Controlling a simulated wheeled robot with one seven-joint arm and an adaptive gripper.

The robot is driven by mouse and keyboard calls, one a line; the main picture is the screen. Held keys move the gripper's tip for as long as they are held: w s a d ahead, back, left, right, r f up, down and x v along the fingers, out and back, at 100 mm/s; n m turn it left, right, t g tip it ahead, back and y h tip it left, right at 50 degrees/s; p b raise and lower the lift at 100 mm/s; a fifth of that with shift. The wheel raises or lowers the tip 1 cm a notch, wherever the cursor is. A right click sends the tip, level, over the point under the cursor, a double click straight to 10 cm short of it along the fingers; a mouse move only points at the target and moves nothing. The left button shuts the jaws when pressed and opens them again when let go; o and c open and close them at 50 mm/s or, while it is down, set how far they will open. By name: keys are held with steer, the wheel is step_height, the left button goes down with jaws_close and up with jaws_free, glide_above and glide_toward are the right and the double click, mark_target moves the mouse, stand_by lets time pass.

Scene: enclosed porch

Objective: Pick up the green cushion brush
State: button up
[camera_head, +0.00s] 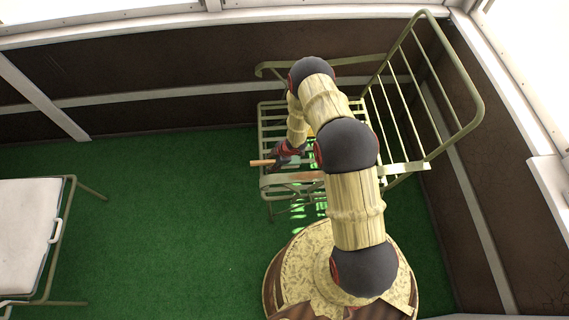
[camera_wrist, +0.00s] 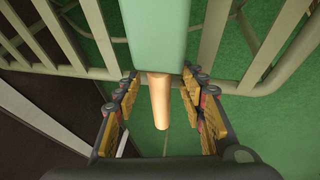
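The green cushion brush shows in the wrist view, with its pale green block (camera_wrist: 156,35) at the top and its round wooden handle (camera_wrist: 160,100) pointing toward me. In the head view, the wooden handle (camera_head: 261,163) sticks out to the left over the slatted seat of the metal chair (camera_head: 270,182). My gripper (camera_wrist: 162,74) is open, with one finger on each side of the handle and visible gaps between. The block lies beyond the fingertips. In the head view, my gripper (camera_head: 288,152) is at the seat and partly hides the brush.
The chair's tall barred frame (camera_head: 440,85) rises at the right, near the brown wall. A second metal frame with a white cushion (camera_head: 25,230) stands at the left. Green carpet (camera_head: 165,210) between them is clear.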

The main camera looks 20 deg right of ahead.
steer(key=shift+c, duration=1.1)
steer(key=c, duration=0.7)
jaws_close()
